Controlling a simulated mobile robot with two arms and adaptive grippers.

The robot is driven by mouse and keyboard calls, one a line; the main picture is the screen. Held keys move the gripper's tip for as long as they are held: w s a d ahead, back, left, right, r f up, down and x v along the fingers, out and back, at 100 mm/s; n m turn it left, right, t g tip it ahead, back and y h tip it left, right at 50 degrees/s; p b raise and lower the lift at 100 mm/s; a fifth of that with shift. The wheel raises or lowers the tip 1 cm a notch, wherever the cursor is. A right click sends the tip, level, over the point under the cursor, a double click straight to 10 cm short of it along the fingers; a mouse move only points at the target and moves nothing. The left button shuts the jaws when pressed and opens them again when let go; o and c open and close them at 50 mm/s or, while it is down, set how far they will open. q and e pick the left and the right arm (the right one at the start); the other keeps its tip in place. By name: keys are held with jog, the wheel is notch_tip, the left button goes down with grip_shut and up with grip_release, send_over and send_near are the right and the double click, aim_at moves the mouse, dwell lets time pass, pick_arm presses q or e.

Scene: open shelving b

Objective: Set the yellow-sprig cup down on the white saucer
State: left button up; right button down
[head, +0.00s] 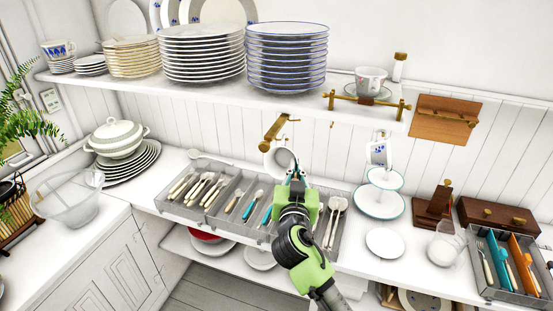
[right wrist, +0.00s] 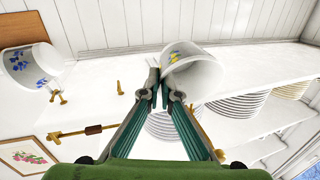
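The white saucer (head: 385,243) lies empty on the counter, to the right of and nearer than the cup. My left gripper is not in view.
A blue-sprig cup (head: 378,152) hangs above a two-tier stand (head: 379,206), behind the saucer. A clear glass jar (head: 446,247) stands right of the saucer. A cutlery tray (head: 341,222) is to its left. The shelf (head: 290,98) with stacked plates is overhead.

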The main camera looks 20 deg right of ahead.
jog(key=shift+s+d, duration=0.45)
jog(key=shift+d, duration=0.2)
jog(key=shift+s+d, duration=0.4)
jog(key=shift+d, duration=0.2)
jog(key=s+a+b, duration=0.2)
jog(key=s+a, duration=0.3)
jog(key=s, duration=0.3)
jog(key=shift+s+a, duration=0.15)
jog(key=shift+a, duration=0.15)
dwell(1.4)
